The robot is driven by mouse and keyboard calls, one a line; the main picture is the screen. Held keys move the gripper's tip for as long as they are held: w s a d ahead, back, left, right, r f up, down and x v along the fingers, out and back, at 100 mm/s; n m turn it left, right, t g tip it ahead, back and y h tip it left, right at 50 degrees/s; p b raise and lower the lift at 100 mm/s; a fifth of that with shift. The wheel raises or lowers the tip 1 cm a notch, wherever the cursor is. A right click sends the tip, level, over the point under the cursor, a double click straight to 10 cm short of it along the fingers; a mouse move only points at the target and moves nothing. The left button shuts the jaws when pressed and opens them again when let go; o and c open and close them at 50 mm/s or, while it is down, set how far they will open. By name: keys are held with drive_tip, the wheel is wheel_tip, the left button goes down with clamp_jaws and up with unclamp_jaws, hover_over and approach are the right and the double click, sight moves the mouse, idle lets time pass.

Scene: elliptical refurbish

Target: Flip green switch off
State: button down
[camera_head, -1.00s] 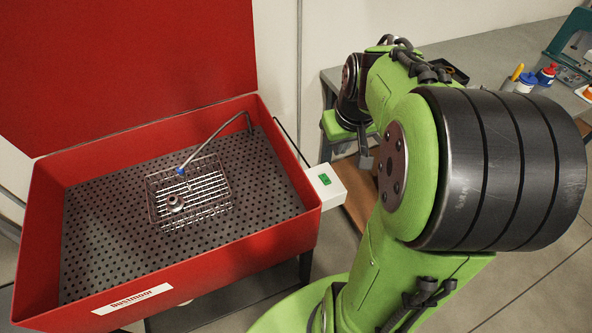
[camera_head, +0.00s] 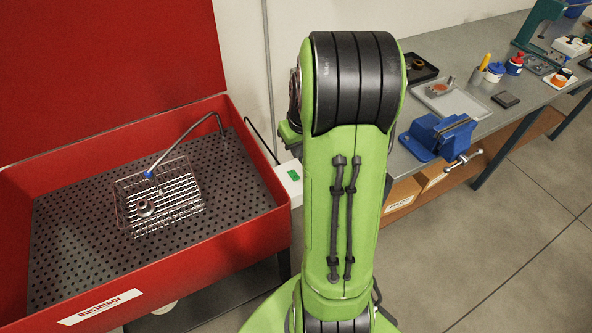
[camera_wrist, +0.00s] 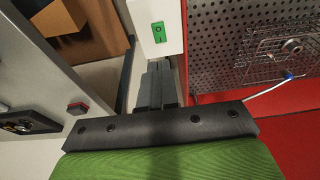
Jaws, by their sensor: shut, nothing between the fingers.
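The green switch (camera_head: 293,175) sits on a white box (camera_head: 284,186) at the right side of the red washer tub. In the wrist view the green switch (camera_wrist: 159,32) shows light markings on the white box's face (camera_wrist: 172,10). My gripper (camera_wrist: 160,68) is shut and empty, its fingertips just below the switch in that view. A small gap shows between fingertips and switch there; the depth between them is unclear. In the head view my green arm hides my gripper and part of the box.
The red tub (camera_head: 150,254) holds a wire basket (camera_head: 117,205) with a small metal part and a bent spout (camera_head: 185,132). A grey workbench (camera_head: 408,172) with a blue vise (camera_head: 437,137) stands on the right. Clear floor lies at lower right.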

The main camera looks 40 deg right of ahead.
sight(296, 177)
drive_tip(key=x, duration=0.3)
drive_tip(key=b+x, duration=0.1)
drive_tip(key=x, duration=0.2)
drive_tip(key=s+x, duration=0.1)
drive_tip(key=x, duration=0.2)
drive_tip(key=shift+s+a+f, duration=0.1)
drive_tip(key=shift+a+f, duration=0.1)
drive_tip(key=shift+f+b, duration=0.1)
drive_tip(key=shift+b, duration=0.3)
drive_tip(key=f+t+b, duration=0.1)
drive_tip(key=b, duration=0.1)
drive_tip(key=shift+s+f+b, duration=0.1)
drive_tip(key=shift+s+b, duration=0.05)
drive_tip(key=shift+b, duration=0.25)
drive_tip(key=shift+s+a+b, duration=0.1)
drive_tip(key=shift+s+b, duration=0.05)
drive_tip(key=shift+b, duration=0.15)
drive_tip(key=shift+s+r, duration=0.15)
drive_tip(key=shift+r, duration=0.15)
drive_tip(key=shift+w+d+r+p, duration=0.1)
drive_tip(key=shift+w+p, duration=0.2)
drive_tip(key=shift+w, duration=0.2)
drive_tip(key=shift+w+d+r+p, duration=0.15)
drive_tip(key=shift+w+p, duration=0.1)
drive_tip(key=shift+w, duration=0.2)
